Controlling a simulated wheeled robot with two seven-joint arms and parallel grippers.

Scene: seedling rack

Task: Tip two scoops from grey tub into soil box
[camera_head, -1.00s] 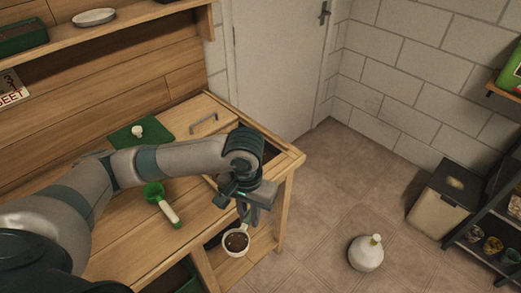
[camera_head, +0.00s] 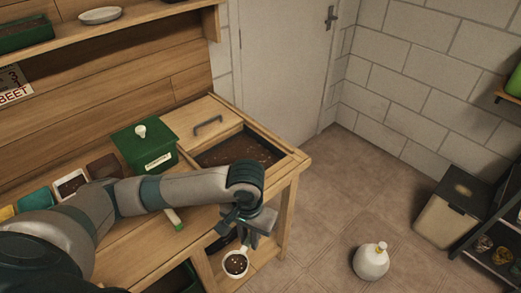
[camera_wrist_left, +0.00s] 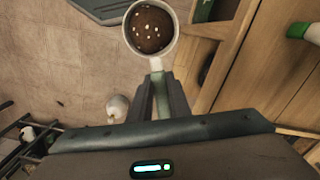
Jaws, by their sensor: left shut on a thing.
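My left gripper (camera_head: 252,228) is shut on the handle of a white scoop (camera_head: 226,262), out past the bench's front edge. The scoop's cup is upright and holds dark mix (camera_head: 236,264) with white specks; it also shows in the left wrist view (camera_wrist_left: 150,28). The soil box (camera_head: 240,150) is sunk in the bench's right end, with dark soil inside, behind my left forearm. I cannot tell surely which thing is the grey tub; a greyish bin (camera_head: 440,222) with a dark top stands on the floor at right. My right gripper is out of view.
A green lidded box (camera_head: 150,152) with a white knob stands on the bench. A wooden board (camera_head: 200,122) with a handle lies behind the soil box. A green-and-white handle (camera_head: 174,220) shows beside my arm. A white jug (camera_head: 370,262) stands on the floor.

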